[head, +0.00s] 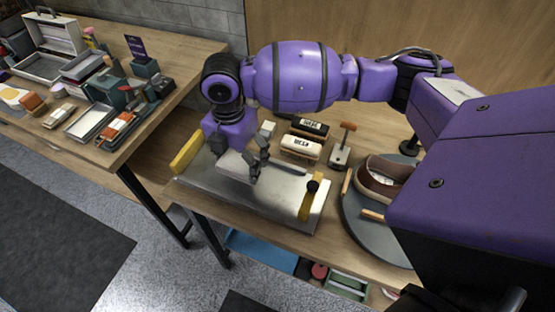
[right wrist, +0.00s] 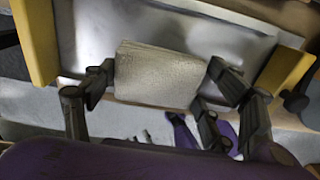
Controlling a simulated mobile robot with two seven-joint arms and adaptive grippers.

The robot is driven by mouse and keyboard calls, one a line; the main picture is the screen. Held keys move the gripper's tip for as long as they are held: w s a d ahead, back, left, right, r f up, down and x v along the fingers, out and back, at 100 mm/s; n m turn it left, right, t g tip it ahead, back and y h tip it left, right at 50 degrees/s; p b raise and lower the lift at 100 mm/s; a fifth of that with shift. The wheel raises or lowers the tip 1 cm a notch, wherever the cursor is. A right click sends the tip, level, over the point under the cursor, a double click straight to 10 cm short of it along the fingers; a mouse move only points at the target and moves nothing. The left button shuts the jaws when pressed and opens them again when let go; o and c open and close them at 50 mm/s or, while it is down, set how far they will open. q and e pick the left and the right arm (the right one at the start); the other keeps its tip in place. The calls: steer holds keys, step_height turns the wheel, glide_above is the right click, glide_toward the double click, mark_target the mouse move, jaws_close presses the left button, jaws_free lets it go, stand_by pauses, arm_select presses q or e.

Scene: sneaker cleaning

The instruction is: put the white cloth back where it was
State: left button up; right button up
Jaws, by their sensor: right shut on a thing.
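The white cloth (right wrist: 158,75) is a folded, textured pad between the two fingers of my right gripper (right wrist: 165,82) in the right wrist view. In the head view the right gripper (head: 256,170) points down over a pale metal tray (head: 275,200), with the white cloth (head: 233,165) at its fingers. The gripper is shut on the cloth. The tray has a yellow bar (head: 186,153) at its left end and a yellow bar (head: 308,203) with a black knob at its right. I cannot tell whether the cloth touches the tray. My left gripper is not in view.
Two labelled brushes (head: 301,146) and a wooden-handled tool (head: 343,148) stand behind the tray. A brown shoe (head: 382,180) rests on a round grey turntable (head: 362,230) at right. A side table (head: 185,60) at left holds boxes and trays. A blue tray (head: 262,250) lies below.

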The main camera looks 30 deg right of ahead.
mark_target(239, 166)
steer(key=shift+w+d+f, duration=0.2)
steer(key=shift+w+f, duration=0.4)
steer(key=shift+f, duration=0.1)
step_height(239, 166, down, 3)
steer(key=shift+w+f, duration=0.1)
steer(key=o, duration=1.2)
steer(key=shift+o, duration=0.2)
step_height(239, 166, up, 12)
steer(key=shift+r, duration=0.1)
